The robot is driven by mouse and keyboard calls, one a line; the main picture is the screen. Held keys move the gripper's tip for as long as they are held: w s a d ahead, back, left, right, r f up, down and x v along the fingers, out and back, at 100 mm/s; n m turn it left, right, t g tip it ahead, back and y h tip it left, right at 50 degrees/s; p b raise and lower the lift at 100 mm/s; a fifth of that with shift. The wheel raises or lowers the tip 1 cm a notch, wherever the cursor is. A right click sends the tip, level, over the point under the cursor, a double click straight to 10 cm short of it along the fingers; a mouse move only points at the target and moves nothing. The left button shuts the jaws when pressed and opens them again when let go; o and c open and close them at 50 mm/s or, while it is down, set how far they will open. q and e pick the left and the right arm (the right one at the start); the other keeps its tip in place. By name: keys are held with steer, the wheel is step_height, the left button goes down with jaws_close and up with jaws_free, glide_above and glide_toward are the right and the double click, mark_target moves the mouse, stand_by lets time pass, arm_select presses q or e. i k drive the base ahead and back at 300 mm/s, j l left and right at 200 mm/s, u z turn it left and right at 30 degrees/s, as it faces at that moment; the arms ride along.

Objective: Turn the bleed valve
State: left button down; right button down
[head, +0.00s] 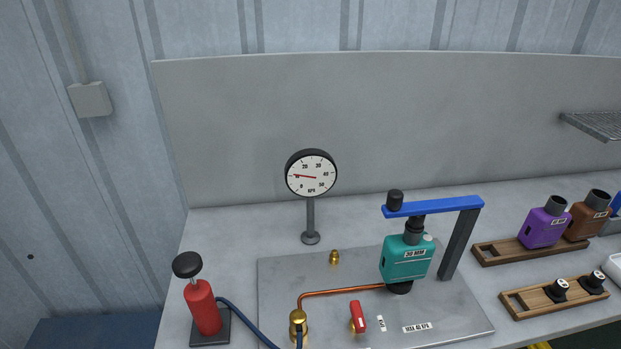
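A small valve with a red lever (358,316) sits on the front part of the grey metal plate (285,275); it looks like the bleed valve. Its lever points roughly toward the front, slightly tilted, with brass showing at its left side. A small white label (382,323) lies to its right, too small to read surely. A round gauge (311,173) on a post stands behind the plate, its needle lying near the 10 mark. Neither of my grippers is in view.
A teal muffler (407,260) is clamped under a blue arm (435,206) on the plate. A copper pipe (340,291) runs from it to a brass fitting (298,325). A red hand pump (203,306) with a blue hose stands left. Wooden racks (555,297) lie right.

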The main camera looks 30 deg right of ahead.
mark_target(358, 317)
steer(key=l+z, duration=0.1)
steer(key=z, duration=1)
